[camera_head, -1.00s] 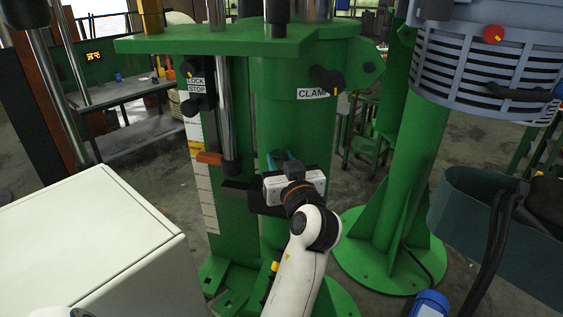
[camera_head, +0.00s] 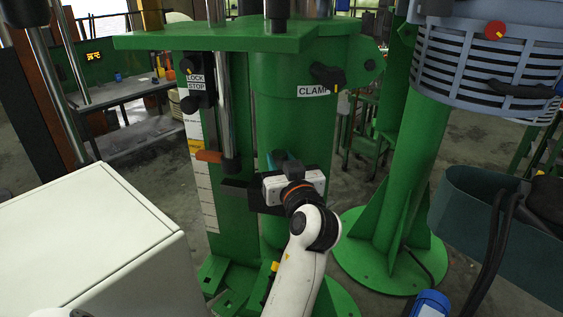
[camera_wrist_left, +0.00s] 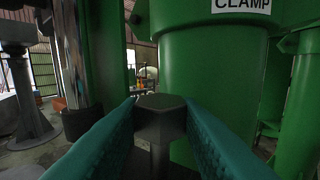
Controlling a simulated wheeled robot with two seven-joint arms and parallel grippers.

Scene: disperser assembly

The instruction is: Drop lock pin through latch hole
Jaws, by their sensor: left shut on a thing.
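My left gripper (camera_head: 279,160) is in front of the green machine column, just right of the chrome rod. In the left wrist view its teal fingers (camera_wrist_left: 161,118) are shut on the dark grey lock pin (camera_wrist_left: 160,102). The pin has a hexagonal head and looks upright, with its shank going down between the fingers. In the head view the gripper body and wrist hide the pin. A black latch-like bracket (camera_head: 236,188) sticks out beside the gripper, low on the rod. Its hole does not show, and I cannot tell whether the pin's lower end is in it. My right gripper is not in view.
The green column (camera_head: 291,128) with the CLAMP label stands close behind the gripper. An orange pointer (camera_head: 208,156) sits by the scale on the left. A white cabinet (camera_head: 95,235) fills the lower left. A second green column (camera_head: 401,165) stands at right.

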